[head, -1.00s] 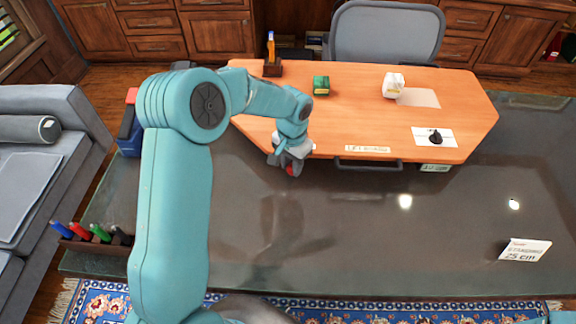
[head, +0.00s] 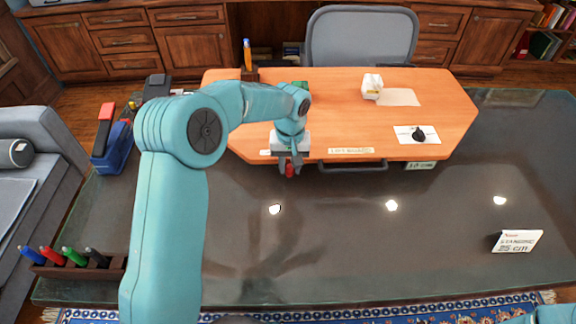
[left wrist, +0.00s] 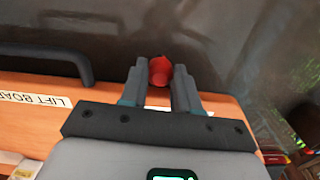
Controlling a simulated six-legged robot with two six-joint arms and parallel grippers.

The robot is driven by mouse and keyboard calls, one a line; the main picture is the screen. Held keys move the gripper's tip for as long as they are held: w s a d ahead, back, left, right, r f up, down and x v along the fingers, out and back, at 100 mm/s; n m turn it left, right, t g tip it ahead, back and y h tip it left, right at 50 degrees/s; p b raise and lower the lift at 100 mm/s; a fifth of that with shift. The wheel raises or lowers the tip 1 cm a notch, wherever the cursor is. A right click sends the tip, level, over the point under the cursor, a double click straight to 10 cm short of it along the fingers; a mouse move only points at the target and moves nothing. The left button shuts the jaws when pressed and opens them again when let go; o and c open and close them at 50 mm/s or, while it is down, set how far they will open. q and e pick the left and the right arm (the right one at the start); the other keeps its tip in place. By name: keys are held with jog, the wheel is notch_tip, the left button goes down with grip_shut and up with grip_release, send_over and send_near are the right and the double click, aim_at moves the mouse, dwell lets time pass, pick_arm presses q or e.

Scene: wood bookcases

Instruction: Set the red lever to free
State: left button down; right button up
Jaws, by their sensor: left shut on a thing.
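The red lever's knob (head: 290,171) shows at the front edge of the orange wooden board, below my left gripper (head: 289,162). My left gripper is shut on it. In the left wrist view the red knob (left wrist: 160,70) sits between the two grey fingertips (left wrist: 160,82), which are close on both sides. The rest of the lever is hidden by the gripper. A white label (head: 265,152) beside the gripper is partly covered and cannot be read. My right gripper is not in view.
The orange board (head: 340,120) lies on a dark glossy desk (head: 400,240). A dark handle (head: 352,166) sticks out right of the gripper, under a labelled strip (head: 351,150). A black knob (head: 419,134) and a white box (head: 372,86) are farther right. The desk's front is mostly clear.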

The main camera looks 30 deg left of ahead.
pick_arm(q)
jog(key=shift+w+r, duration=0.1)
jog(key=shift+w, duration=0.05)
jog(key=c, duration=0.8)
grip_release()
notch_tip(320, 180, up, 16)
jog(key=shift+p, duration=0.4)
